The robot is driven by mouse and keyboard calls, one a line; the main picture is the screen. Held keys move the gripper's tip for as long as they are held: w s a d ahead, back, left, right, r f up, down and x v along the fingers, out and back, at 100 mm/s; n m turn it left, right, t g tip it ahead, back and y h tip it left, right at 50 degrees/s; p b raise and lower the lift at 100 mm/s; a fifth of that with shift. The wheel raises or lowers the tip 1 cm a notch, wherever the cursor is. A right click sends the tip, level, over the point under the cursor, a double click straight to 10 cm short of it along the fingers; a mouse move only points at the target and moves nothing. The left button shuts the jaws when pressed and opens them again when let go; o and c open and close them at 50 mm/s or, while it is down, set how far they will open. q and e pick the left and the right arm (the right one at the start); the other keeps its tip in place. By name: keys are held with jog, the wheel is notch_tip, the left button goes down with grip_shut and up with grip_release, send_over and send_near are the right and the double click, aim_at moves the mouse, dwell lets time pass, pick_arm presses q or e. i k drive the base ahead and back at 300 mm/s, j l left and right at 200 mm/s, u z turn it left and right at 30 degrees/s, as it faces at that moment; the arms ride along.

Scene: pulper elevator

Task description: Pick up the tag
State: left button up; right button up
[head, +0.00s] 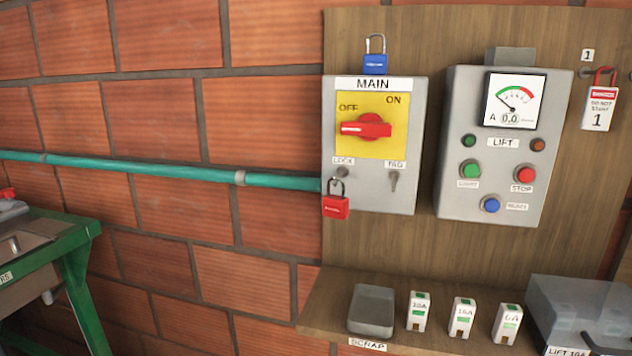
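A white tag (598,108) with a red header reading DANGER, the words DO NOT START and a large 1 hangs at the upper right of the wooden board. A red loop (605,75) at its top goes over a peg under a small label marked 1. The tag's right edge is close to the picture's right edge. On the MAIN box (365,190), the small hook (393,182) under the TAG label has no tag on it. Neither of my grippers is in view.
A red padlock (335,207) hangs under LOCK; a blue padlock (375,64) is above the MAIN box. The red switch handle (365,127) lies horizontal. The LIFT box (500,210) stands between the MAIN box and tag. Below, a shelf holds a scrap tray (371,312), fuses and a grey case (585,300).

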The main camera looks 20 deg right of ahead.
aim_at(599, 104)
jog(key=z, duration=1.9)
